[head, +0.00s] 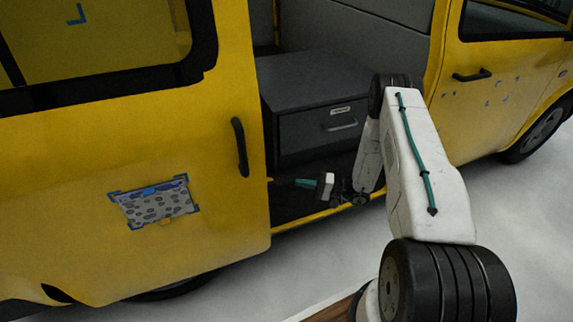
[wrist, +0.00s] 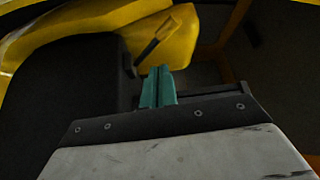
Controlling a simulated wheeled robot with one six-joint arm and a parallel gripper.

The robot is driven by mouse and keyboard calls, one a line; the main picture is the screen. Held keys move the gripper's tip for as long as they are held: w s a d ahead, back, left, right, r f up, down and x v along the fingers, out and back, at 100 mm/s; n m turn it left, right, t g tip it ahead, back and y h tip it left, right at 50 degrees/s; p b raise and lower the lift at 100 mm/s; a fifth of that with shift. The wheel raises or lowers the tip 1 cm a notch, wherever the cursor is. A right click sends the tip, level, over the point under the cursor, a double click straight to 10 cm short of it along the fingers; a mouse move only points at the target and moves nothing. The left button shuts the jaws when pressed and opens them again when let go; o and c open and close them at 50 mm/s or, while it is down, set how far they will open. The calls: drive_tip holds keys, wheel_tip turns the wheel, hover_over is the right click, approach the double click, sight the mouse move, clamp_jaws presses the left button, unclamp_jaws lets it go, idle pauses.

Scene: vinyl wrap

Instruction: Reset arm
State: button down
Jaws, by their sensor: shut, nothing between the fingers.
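My gripper (head: 300,184) is low in the van's open side doorway, in front of the grey drawer unit (head: 318,130). In the wrist view, the two teal fingers of my gripper (wrist: 158,72) lie side by side, shut and empty. My white arm reaches into the head view from the lower right and bends down at the doorway. In the wrist view, yellow bodywork (wrist: 165,40) with a dark bar-like handle (wrist: 150,50) shows beyond the fingertips.
A patterned grey and blue vinyl patch (head: 158,203) with blue corner marks is on the yellow door, left of its black handle (head: 240,147). Blue flecks dot the front door (head: 490,95). Pale open floor (head: 240,295) lies below the van.

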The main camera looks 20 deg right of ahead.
drive_tip(key=s+a+r+m+g+y, duration=0.1)
drive_tip(key=s+a+m+g, duration=0.25)
drive_tip(key=s+g, duration=0.2)
drive_tip(key=s+a+r+n+g+h, duration=0.1)
drive_tip(key=s+r+h, duration=0.4)
drive_tip(key=s+r, duration=0.5)
drive_tip(key=s+a+r+n+g+h, duration=0.1)
drive_tip(key=s+a+r+n+h, duration=0.2)
drive_tip(key=s+r, duration=0.7)
drive_tip(key=s+a+r+n+g+h, duration=0.1)
drive_tip(key=s+a+r+n+h, duration=0.2)
drive_tip(key=r, duration=2)
drive_tip(key=shift+s+n+g+h, duration=0.35)
drive_tip(key=shift+s+n+h, duration=0.6)
drive_tip(key=shift+s+h, duration=2.3)
drive_tip(key=shift+s+a+y, duration=0.1)
drive_tip(key=shift+s+y, duration=0.3)
drive_tip(key=shift+y, duration=0.05)
